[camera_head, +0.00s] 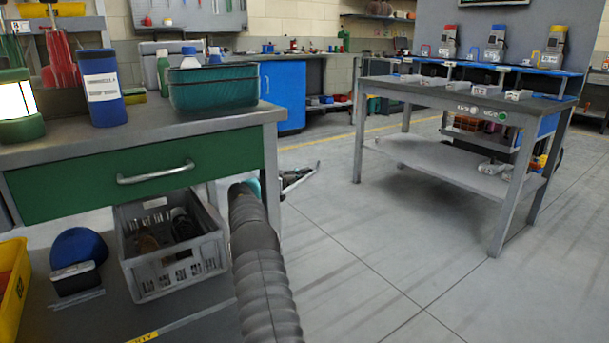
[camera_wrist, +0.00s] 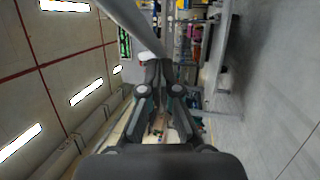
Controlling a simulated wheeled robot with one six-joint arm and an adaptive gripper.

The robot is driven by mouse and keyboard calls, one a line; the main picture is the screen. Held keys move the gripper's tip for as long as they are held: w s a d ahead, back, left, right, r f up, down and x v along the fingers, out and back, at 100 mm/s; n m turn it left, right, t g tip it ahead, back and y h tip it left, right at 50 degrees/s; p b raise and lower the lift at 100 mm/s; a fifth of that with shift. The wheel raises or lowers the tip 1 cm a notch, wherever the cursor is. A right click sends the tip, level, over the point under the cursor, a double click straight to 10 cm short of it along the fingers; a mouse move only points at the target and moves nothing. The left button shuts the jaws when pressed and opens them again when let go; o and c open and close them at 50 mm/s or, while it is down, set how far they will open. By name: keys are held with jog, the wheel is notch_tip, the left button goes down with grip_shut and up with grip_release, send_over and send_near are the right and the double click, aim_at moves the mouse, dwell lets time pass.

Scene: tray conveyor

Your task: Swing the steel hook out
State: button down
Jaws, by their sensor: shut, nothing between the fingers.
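I cannot make out a steel hook for certain in either view. In the wrist view, a smooth grey bar (camera_wrist: 135,25) runs from the top edge down to the tips of my gripper (camera_wrist: 162,68). I cannot tell whether this bar is the hook, or whether the fingertips touch it. My gripper's dark fingers come together at their tips, with nothing seen between them. In the head view, my gripper (camera_head: 304,177) shows small and partly hidden beyond my dark ribbed arm, just right of the green-drawer bench, above the floor.
The workbench with a green drawer (camera_head: 140,178) stands close on the left, a grey crate (camera_head: 176,272) below it. A teal basket (camera_head: 212,88) and a blue canister (camera_head: 103,88) stand on top. A grey table (camera_head: 440,92) stands at right. Floor (camera_head: 370,250) between is clear.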

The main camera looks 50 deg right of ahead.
jog(key=shift+s+d, duration=0.1)
jog(key=shift+s, duration=0.05)
dwell(0.3)
jog(key=v, duration=1.2)
jog(key=shift+f, duration=0.1)
